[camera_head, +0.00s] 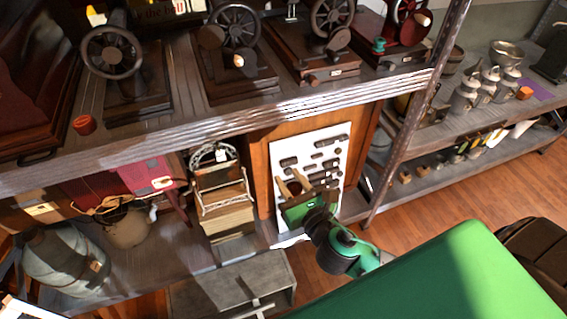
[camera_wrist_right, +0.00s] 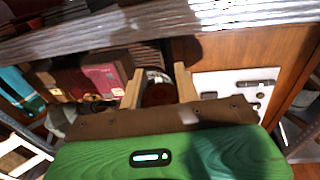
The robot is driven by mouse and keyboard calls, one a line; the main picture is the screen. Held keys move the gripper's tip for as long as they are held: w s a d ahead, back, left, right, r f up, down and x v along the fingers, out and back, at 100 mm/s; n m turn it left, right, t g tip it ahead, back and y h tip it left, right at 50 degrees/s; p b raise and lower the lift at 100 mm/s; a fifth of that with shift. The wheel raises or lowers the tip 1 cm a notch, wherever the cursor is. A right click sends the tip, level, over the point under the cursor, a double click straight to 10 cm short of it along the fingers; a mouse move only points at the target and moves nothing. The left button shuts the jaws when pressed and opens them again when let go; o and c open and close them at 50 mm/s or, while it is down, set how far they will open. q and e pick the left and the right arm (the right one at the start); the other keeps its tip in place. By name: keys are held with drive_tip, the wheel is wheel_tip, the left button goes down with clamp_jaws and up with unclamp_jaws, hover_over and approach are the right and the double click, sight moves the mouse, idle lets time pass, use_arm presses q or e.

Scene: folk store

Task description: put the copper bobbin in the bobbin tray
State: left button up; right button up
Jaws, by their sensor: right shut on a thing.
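My right gripper (camera_head: 293,184) is in front of the white panel, below the upper shelf, its two wooden fingers pointing up and away. It is shut on a dark reddish-brown round piece, which looks like the copper bobbin (camera_wrist_right: 157,93). That piece sits between the fingers in the right wrist view (camera_wrist_right: 158,84), its lower part hidden by the gripper's brown edge. In the head view it is only a small dark spot. I cannot make out a bobbin tray with certainty in either view.
The upper shelf (camera_head: 290,105) carries several old sewing machines (camera_head: 236,40) and a small red-orange cylinder (camera_head: 84,125). Its edge overhangs the lower shelf, which holds a grey jug (camera_head: 62,262) and a wire rack (camera_head: 218,185). Open wooden floor (camera_head: 440,190) lies at right.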

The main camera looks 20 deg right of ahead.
drive_tip(key=w+a+r+n+g+y, duration=0.45)
drive_tip(key=a+r+n+y, duration=0.25)
drive_tip(key=a+r+y, duration=0.5)
drive_tip(key=w+a+f+n+g+y, duration=0.2)
drive_tip(key=w+a+f+n+g, duration=0.3)
drive_tip(key=a+f, duration=0.15)
drive_tip(key=shift+w+a+r+m+t+h, duration=0.95)
drive_tip(key=shift+r+m+t+h, duration=3.8)
drive_tip(key=shift+r+m+h, duration=2.05)
drive_tip(key=s+d+f+n+g+y, duration=0.1)
drive_tip(key=d+f+n+g+y, duration=0.2)
drive_tip(key=f+n+g+y, duration=0.4)
drive_tip(key=s+d+f+n+g+y, duration=0.2)
drive_tip(key=d+f+n+g+y, duration=0.1)
drive_tip(key=f+n+g+y, duration=0.4)
drive_tip(key=shift+s+n+g+y, duration=0.15)
drive_tip(key=shift+n+g+y, duration=0.9)
drive_tip(key=shift+n, duration=1.05)
